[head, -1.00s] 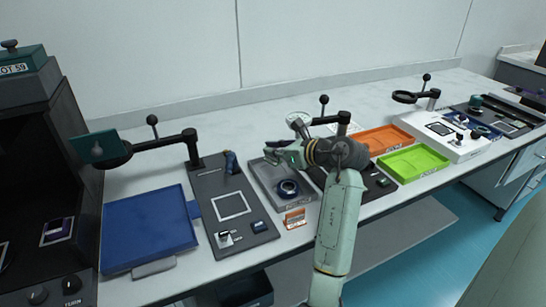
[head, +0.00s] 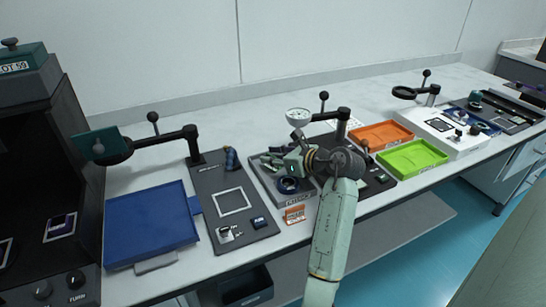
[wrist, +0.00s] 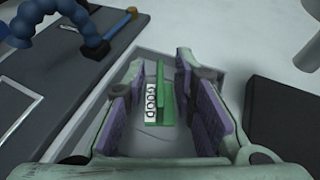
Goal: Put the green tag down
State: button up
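The green tag (wrist: 166,98), with a white label reading "GOOD", shows in the wrist view inside the grey tray (wrist: 205,65). It lies between the two purple-padded fingers of my gripper (wrist: 163,105), with a gap visible on each side. My gripper is open. I cannot tell whether the tag rests on the tray floor. In the head view my gripper (head: 275,162) is over the grey tray (head: 266,185), and I cannot make out the tag clearly there.
A magnifier arm (head: 342,118) stands behind. To the left are a dark panel (head: 205,185) and a blue tray (head: 150,228). Orange (head: 382,134) and green (head: 412,157) trays are to the right.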

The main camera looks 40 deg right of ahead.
jog(key=shift+r, duration=0.15)
jog(key=shift+s+r, duration=0.1)
jog(key=shift+s, duration=0.05)
jog(key=b+v, duration=0.2)
jog(key=v, duration=0.9)
jog(key=shift+s+r+b, duration=0.15)
jog(key=shift+s+b, duration=0.15)
jog(key=shift+b, duration=0.05)
jog(key=shift+d, duration=0.1)
